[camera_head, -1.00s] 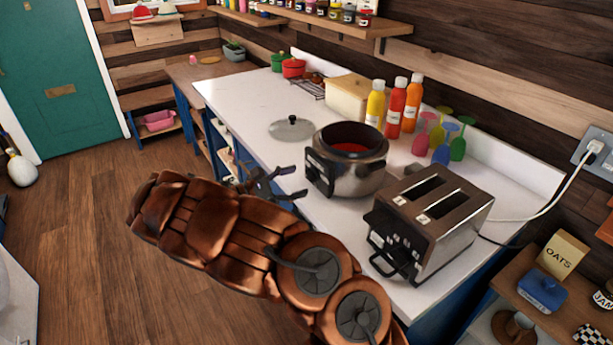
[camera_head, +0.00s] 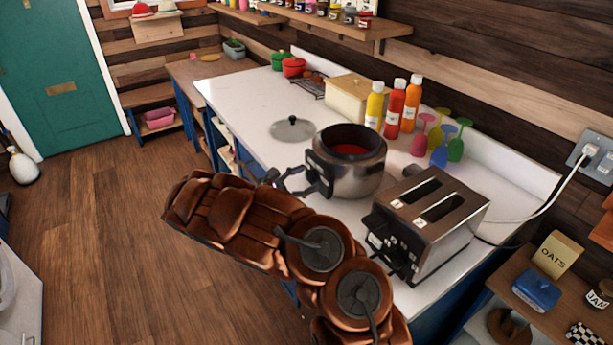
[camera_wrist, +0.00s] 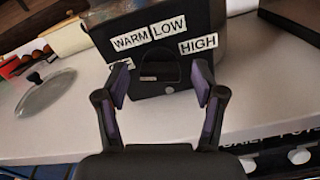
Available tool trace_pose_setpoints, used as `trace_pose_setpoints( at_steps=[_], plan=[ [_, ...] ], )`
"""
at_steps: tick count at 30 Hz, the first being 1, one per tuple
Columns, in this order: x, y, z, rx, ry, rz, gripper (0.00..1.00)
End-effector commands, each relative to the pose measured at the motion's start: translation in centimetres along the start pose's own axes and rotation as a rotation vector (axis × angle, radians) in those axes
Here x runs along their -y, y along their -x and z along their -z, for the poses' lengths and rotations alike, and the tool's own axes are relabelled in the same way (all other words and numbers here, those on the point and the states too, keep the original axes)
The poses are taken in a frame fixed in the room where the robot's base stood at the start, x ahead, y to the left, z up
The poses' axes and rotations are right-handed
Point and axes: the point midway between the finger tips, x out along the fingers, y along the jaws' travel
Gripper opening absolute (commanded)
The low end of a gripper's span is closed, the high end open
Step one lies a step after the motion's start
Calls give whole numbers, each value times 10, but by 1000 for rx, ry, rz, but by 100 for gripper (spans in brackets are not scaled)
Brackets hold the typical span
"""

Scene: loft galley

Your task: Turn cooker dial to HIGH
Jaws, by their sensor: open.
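The cooker (camera_head: 346,165) is a round silver pot with a black rim and red contents, standing on the white counter. Its black control panel also shows in the wrist view (camera_wrist: 150,75), with labels WARM, LOW and HIGH (camera_wrist: 198,44). A dark dial (camera_wrist: 160,72) sits below the labels, with a small white label at its lower left. My gripper (camera_wrist: 157,85) is open, its fingertips on either side of the dial. I cannot tell if they touch it. In the head view, my arm partly hides my gripper (camera_head: 300,182) at the cooker's left front.
A silver toaster (camera_head: 432,222) stands right of the cooker, close to my arm. A glass lid (camera_head: 292,130) lies behind and left. Sauce bottles (camera_head: 394,105) and coloured goblets (camera_head: 440,140) stand behind. The counter's far left (camera_head: 240,95) is clear.

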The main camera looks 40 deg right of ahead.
Motion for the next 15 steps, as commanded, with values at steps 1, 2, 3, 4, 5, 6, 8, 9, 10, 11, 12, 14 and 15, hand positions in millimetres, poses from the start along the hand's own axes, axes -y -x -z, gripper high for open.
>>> trace_pose_setpoints(
  at_steps=[1, 2, 3, 4, 5, 6, 8, 9, 10, 11, 12, 14, 15],
  plan=[
    [0, -3, -1, 0, 1, 0, 69],
    [0, -3, 0, 0, 0, 0, 69],
    [0, -4, 0, 0, 0, -1, 69],
    [0, -4, 0, 0, 0, -1, 69],
    [0, -5, 0, 0, 0, -1, 69],
    [0, -5, 0, 0, 0, -1, 69],
    [0, -5, 0, 0, 0, -1, 69],
    [0, -5, 0, 0, 0, -1, 69],
    [0, -5, 0, 0, 0, -1, 69],
    [0, -4, 0, 0, 0, -1, 68],
    [0, -4, 0, -1, 0, -1, 64],
    [0, -4, 0, -1, 0, -1, 57],
    [0, -4, 0, -1, 0, -1, 53]
  ],
)
